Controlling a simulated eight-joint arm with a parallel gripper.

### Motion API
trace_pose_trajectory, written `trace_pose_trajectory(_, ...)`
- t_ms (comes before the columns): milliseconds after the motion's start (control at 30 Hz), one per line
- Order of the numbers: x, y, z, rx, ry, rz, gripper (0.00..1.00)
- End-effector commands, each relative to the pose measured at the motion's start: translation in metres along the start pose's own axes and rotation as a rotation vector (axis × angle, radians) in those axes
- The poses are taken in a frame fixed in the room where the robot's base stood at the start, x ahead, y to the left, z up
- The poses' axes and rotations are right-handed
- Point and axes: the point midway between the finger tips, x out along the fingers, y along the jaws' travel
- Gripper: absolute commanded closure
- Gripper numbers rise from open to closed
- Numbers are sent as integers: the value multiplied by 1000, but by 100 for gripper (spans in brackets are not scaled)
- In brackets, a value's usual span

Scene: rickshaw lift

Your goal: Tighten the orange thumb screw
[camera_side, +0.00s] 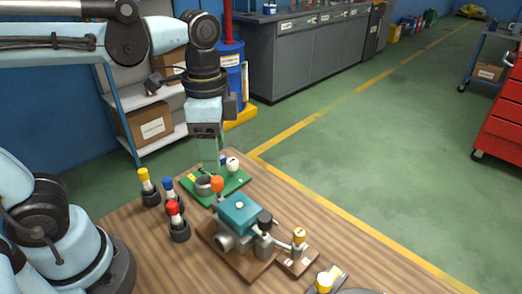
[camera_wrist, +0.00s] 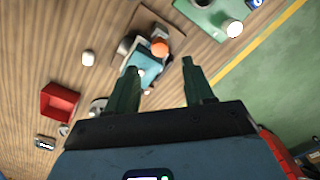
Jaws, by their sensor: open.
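The orange thumb screw (camera_side: 217,184) stands upright at the left end of a teal block (camera_side: 240,213) on a brown wooden base (camera_side: 246,266). In the wrist view the orange screw (camera_wrist: 160,47) shows as a round head beside the teal block (camera_wrist: 143,68). My gripper (camera_side: 212,165) points down, open and empty, above and slightly behind the screw in the side view. In the wrist view my gripper's fingertips (camera_wrist: 160,66) are spread, with the screw head just beyond the gap between them. I see no contact with the screw.
A green board (camera_side: 236,184) with a grey cup and white knob is behind the block. Bottles with yellow (camera_side: 144,174), blue and red (camera_side: 173,207) caps stand left. The wrist view shows a red tray (camera_wrist: 58,101).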

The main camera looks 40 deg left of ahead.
Motion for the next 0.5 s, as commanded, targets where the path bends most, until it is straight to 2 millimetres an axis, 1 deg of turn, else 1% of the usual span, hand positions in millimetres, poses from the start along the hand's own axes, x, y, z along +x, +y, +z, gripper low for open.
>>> trace_pose_trajectory(33,-8,0,0,0,0,0,48)
trace_pose_trajectory(200,-32,0,0,0,0,0,48)
trace_pose_trajectory(333,-44,0,0,0,0,0,48)
trace_pose_trajectory(500,-52,0,0,0,0,0,48)
